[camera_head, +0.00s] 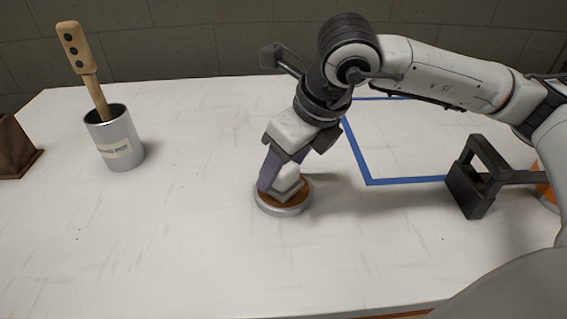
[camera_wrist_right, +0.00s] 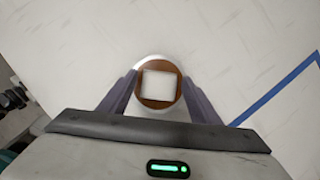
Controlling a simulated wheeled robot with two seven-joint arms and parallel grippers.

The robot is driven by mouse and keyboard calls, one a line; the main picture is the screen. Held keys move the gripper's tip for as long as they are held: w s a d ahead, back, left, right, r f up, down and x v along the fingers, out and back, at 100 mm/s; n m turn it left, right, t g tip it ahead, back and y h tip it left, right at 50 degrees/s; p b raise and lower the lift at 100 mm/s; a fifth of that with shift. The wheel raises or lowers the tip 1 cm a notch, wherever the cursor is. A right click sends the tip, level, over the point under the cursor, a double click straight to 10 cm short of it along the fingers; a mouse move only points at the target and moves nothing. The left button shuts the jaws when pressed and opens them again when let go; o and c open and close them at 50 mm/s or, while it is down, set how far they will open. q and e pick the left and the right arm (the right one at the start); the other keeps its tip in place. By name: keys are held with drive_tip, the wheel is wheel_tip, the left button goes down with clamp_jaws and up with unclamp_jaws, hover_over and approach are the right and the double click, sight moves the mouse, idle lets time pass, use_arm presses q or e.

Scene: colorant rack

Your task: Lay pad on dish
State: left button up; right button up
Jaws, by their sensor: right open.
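The dish (camera_head: 285,210) is a low round metal dish with a brown-orange inside, standing on the white table. It also shows in the wrist view (camera_wrist_right: 160,113). The pad (camera_wrist_right: 158,85) is a white square block inside the dish's rim, over the brown surface; it also shows in the head view (camera_head: 290,180). My right gripper (camera_head: 280,178) points down over the dish. Its purple fingers are apart on either side of the pad, and the wrist view shows a gap between them and it. The far finger is partly hidden in the head view.
A metal cup (camera_head: 118,150) holding a wooden-handled tool (camera_head: 80,55) stands at the left. A brown block (camera_head: 14,148) sits at the left edge. A blue tape outline (camera_head: 400,183) lies right of the dish. The front left is clear.

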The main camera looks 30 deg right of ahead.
drive_tip(key=v, duration=1.2)
drive_tip(key=shift+p, duration=0.3)
